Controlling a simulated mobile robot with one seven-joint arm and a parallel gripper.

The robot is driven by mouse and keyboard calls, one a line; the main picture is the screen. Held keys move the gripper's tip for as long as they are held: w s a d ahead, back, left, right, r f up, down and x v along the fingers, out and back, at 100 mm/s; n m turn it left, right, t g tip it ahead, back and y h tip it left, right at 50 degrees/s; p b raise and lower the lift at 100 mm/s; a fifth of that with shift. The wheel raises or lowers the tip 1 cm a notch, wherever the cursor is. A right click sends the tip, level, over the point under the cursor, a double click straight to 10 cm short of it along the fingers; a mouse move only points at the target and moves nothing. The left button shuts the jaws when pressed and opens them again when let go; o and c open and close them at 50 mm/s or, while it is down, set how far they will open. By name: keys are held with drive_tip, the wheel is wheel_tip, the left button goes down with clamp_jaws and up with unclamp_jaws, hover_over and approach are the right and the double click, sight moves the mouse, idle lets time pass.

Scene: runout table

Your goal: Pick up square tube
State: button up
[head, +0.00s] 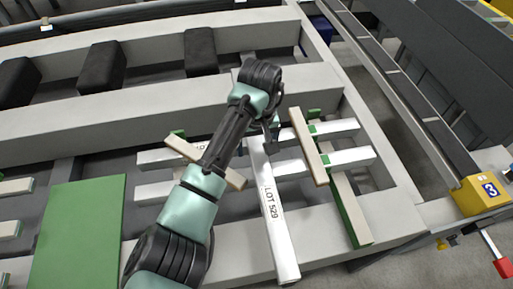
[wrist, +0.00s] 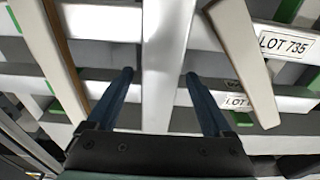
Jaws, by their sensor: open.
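A long white square tube (head: 274,225) marked LOT 529 lies on top of the stack, running towards the front in the head view. Two other white tubes (head: 346,156) lie crosswise beneath it. My gripper (wrist: 159,77) is open. In the wrist view its two dark blue fingers stand on either side of a long pale tube (wrist: 166,45), with gaps on both sides. In the head view my arm reaches over the far end of the LOT 529 tube and partly hides the gripper.
A wooden slat (head: 309,146) lies right of the LOT 529 tube, and another slat (head: 180,146) passes under my arm at left. A green-edged slat (head: 352,215) is at right. Raised grey beams (head: 120,112) bound the stack. A green panel (head: 78,235) lies at left.

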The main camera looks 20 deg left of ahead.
clamp_jaws()
idle(0.4)
drive_tip(key=shift+w+r, duration=0.1)
idle(0.9)
